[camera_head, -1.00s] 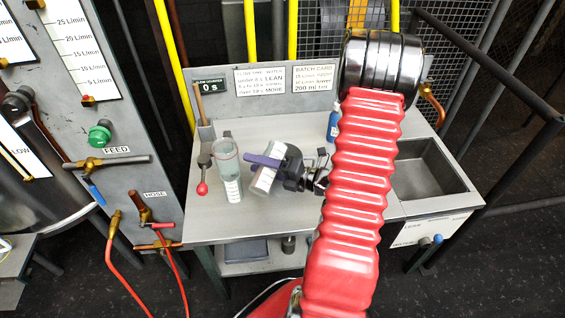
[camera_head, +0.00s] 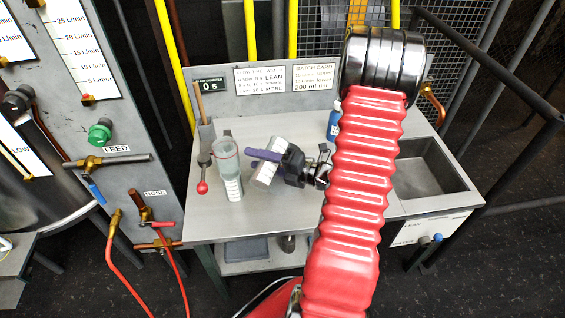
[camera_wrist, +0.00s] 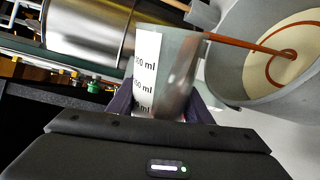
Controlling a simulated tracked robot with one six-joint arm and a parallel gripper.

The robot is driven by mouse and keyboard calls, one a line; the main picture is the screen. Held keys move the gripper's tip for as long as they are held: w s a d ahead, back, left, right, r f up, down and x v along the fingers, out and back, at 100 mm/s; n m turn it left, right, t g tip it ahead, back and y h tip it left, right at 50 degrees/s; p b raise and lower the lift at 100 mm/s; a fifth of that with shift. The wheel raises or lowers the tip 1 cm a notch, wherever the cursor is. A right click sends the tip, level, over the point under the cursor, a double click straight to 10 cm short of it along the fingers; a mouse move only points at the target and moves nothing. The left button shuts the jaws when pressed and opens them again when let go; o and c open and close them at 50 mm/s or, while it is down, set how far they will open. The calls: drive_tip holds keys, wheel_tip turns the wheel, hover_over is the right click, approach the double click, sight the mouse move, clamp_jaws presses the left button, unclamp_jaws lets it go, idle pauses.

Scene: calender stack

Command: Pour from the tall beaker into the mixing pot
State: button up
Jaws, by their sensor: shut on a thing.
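My gripper (camera_head: 264,158) is shut on the tall beaker (camera_head: 264,174), its purple fingers either side of it. In the wrist view the beaker (camera_wrist: 178,75) is clear, with a white ml scale, and is tilted toward the mixing pot. The mixing pot (camera_head: 228,172) stands upright on the bench just left of the beaker in the head view. In the wrist view its open mouth shows at right (camera_wrist: 238,88), with cream contents and a red ring inside. A thin orange-brown streak, apparently a stream, runs from the beaker's lip into the pot. The head view does not show it clearly.
A lever with a red knob (camera_head: 202,187) stands left of the pot, near a holder with a wooden stick (camera_head: 199,103). A blue bottle (camera_head: 333,122) stands behind my arm. A sink (camera_head: 430,168) is at right. The bench front (camera_head: 225,222) is clear.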

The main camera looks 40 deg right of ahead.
drive_tip(key=shift+w+d+r, duration=0.1)
drive_tip(key=shift+d+r, duration=0.05)
drive_tip(key=shift+d+f+m+p, duration=0.1)
drive_tip(key=shift+f+m+p, duration=0.1)
drive_tip(key=shift+m+p, duration=0.55)
idle(1.4)
drive_tip(key=shift+w+d+r+m+y, duration=0.15)
drive_tip(key=shift+r+m+y, duration=0.25)
drive_tip(key=shift+m, duration=0.35)
idle(0.5)
drive_tip(key=n, duration=0.2)
drive_tip(key=a+f+n, duration=0.1)
drive_tip(key=shift+s+h, duration=0.3)
drive_tip(key=shift+h, duration=0.1)
drive_tip(key=shift+a+f+n, duration=0.15)
drive_tip(key=shift+n, duration=0.25)
